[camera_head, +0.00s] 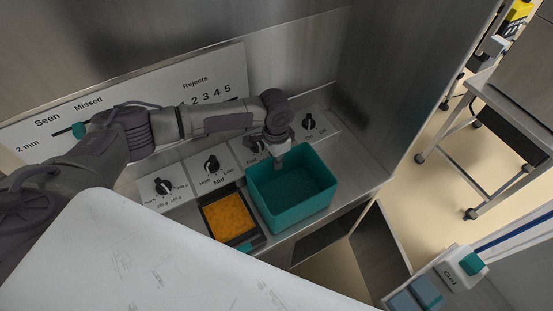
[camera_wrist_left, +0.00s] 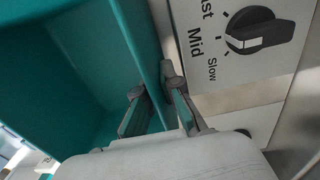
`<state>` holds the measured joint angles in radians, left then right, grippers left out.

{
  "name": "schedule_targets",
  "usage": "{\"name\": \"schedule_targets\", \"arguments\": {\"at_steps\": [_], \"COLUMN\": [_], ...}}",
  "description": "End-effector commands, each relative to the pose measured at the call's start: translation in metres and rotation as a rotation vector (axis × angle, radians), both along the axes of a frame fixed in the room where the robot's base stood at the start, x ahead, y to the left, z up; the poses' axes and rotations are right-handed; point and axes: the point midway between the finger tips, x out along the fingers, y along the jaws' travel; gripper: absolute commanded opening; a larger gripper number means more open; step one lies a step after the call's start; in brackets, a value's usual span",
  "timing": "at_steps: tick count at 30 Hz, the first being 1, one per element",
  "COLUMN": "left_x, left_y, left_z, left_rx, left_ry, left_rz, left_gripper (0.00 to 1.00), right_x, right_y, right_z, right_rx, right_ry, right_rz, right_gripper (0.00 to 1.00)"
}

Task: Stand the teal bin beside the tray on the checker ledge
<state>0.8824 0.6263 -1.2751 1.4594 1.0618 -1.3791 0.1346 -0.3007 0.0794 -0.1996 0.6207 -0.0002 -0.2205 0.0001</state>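The teal bin (camera_head: 291,218) is upright and looks empty, at the right part of the metal ledge (camera_head: 358,188). It is just right of the dark tray (camera_head: 255,240) with orange contents. I cannot tell whether its base touches the ledge. My left gripper (camera_head: 279,163) is at the bin's back left rim. In the left wrist view the left gripper (camera_wrist_left: 158,105) has one finger inside the bin (camera_wrist_left: 90,60) and one outside, closed on its wall. My right gripper is not in view.
A panel with several black knobs (camera_head: 212,165) lies behind the tray and bin; one knob (camera_wrist_left: 258,31) is close to the gripper. A metal side wall (camera_head: 385,80) bounds the ledge at right. A teal-topped dispenser (camera_head: 462,268) is at lower right.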

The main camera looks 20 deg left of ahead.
Motion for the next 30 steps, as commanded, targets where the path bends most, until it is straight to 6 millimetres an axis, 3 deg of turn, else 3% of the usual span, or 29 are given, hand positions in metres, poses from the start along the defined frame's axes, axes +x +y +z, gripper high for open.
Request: {"name": "schedule_targets", "arguments": {"at_steps": [9, 10, 15, 21, 28, 30], "left_x": [0.0003, 0.0004, 0.0003, 0.0001, -0.0002, -0.0002], "left_y": [-0.0005, -0.0004, -0.0003, -0.0002, 0.0001, 0.0001], "left_z": [0.0008, 0.0009, 0.0007, 0.0005, -0.0001, 0.0], "left_rx": [-0.001, -0.001, -0.001, -0.001, 0.001, 0.0], "left_ry": [-0.001, -0.001, -0.001, -0.001, 0.001, 0.0], "left_rz": [0.0, 0.0, 0.0, -0.001, 0.0, 0.0], "left_gripper": [0.0, 0.1, 0.35, 0.35, 0.74, 0.77], "right_x": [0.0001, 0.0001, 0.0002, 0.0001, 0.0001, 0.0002], "right_y": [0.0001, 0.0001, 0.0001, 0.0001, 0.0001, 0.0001], "right_z": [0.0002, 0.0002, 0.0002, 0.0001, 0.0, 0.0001], "right_rx": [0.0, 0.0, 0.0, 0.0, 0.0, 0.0], "right_ry": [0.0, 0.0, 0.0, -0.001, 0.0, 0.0], "right_rz": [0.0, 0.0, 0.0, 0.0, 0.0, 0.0], "right_gripper": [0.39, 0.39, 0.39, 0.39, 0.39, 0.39]}}
